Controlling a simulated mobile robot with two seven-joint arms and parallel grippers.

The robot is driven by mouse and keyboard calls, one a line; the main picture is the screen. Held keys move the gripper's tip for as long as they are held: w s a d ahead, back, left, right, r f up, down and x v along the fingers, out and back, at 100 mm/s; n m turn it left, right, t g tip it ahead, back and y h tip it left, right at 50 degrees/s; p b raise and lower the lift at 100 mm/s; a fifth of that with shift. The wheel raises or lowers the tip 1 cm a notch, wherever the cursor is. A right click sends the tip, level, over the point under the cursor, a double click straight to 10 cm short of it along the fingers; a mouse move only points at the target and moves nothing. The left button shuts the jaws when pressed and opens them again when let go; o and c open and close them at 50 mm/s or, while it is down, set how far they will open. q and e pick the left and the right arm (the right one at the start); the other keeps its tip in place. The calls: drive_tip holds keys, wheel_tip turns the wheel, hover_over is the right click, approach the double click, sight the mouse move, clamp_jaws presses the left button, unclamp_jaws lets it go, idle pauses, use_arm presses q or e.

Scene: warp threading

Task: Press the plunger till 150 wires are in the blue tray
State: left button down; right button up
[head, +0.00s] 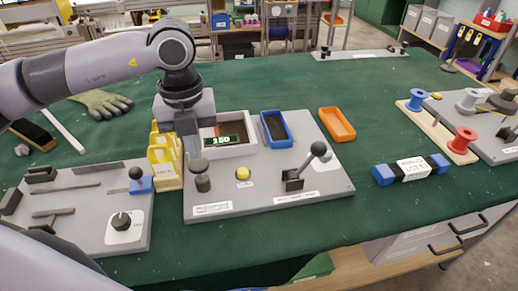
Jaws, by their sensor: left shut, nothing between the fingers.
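My left gripper (193,157) points down, shut and empty, just above or against the dark grey plunger (202,181) at the left of the grey machine base; I cannot tell if they touch. Behind the plunger is a white-rimmed box, partly hidden by my gripper, and a display (221,141) that reads 150 in green. The blue tray (289,142) sits on the base to the right of the display. Its inside looks dark; single wires are too small to make out. My right gripper is not in view.
A yellow button (243,173) and a black lever (303,166) are on the base. An orange tray (337,124) lies to the right. A yellow rack (163,158) and a knob panel (122,222) stand left. A blue-ended bundle (410,170) and spools (463,137) are farther right.

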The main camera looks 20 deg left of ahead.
use_arm(q)
drive_tip(key=shift+r+p, duration=1.65)
drive_tip(key=shift+r, duration=0.9)
